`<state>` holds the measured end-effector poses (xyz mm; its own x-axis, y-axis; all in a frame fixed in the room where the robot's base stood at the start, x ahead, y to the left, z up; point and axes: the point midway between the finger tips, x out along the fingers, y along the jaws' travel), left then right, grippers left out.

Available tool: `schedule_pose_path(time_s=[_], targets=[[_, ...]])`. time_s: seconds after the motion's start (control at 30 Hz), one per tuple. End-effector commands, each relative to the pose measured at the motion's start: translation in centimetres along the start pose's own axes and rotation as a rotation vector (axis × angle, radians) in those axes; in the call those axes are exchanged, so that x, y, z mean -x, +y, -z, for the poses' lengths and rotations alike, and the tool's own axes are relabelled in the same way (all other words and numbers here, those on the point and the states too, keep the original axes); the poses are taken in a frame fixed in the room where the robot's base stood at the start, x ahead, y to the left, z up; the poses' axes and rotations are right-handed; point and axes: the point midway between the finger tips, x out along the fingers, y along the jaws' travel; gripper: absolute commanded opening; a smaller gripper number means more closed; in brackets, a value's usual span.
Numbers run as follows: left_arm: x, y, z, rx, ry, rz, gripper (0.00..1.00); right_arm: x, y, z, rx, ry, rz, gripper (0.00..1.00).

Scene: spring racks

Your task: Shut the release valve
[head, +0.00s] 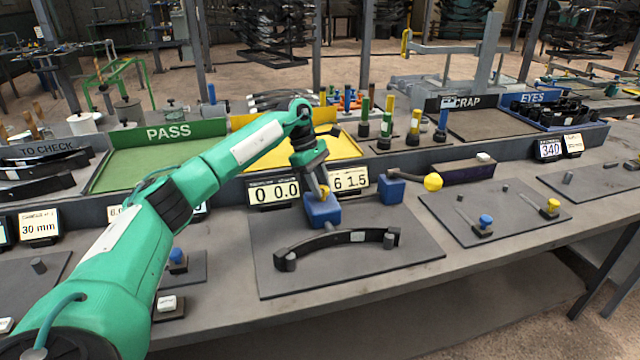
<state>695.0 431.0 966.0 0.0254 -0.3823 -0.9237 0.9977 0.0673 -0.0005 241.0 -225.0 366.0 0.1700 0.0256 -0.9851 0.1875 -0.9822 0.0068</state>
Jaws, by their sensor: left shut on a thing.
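My left gripper (318,187) reaches in over the bench and points down at a blue block (322,211). It is shut on a small yellow knob (324,193) on top of this block, which looks like the release valve. The fingers hide part of the knob, so I cannot tell its turn. A curved black leaf spring (335,240) lies on the grey plate in front of the block. A second blue block (391,187) stands to the right, beside a yellow ball (433,182). My right gripper is out of view.
Displays (272,192) reading "0 0.0" and "6 1.5" stand behind the blue block. Green PASS (185,131), yellow, SCRAP (461,101) and EYES trays line the back. A plate with blue and yellow knobs (486,220) lies to the right. The bench front is mostly clear.

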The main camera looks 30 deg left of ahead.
Motion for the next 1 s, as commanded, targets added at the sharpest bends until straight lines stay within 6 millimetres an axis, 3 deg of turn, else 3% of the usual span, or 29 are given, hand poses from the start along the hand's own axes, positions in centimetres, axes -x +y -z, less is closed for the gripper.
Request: schedule_pose_path(time_s=[0.37,0.4,0.47,0.8,1.0], targets=[[0.2,0.1,-0.1,-0.005,0.0,-0.002,0.11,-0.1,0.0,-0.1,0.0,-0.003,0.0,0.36],[0.2,0.1,-0.1,-0.005,0.0,-0.002,0.42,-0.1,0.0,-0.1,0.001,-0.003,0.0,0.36],[0.2,0.1,-0.1,-0.005,0.0,-0.002,0.54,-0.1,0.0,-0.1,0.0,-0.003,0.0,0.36],[0.3,0.0,0.0,-0.004,0.0,-0.001,0.55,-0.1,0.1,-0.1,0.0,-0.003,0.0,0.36],[3.1,0.1,0.0,-0.005,0.0,-0.004,0.55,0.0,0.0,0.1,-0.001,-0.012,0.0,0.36]])
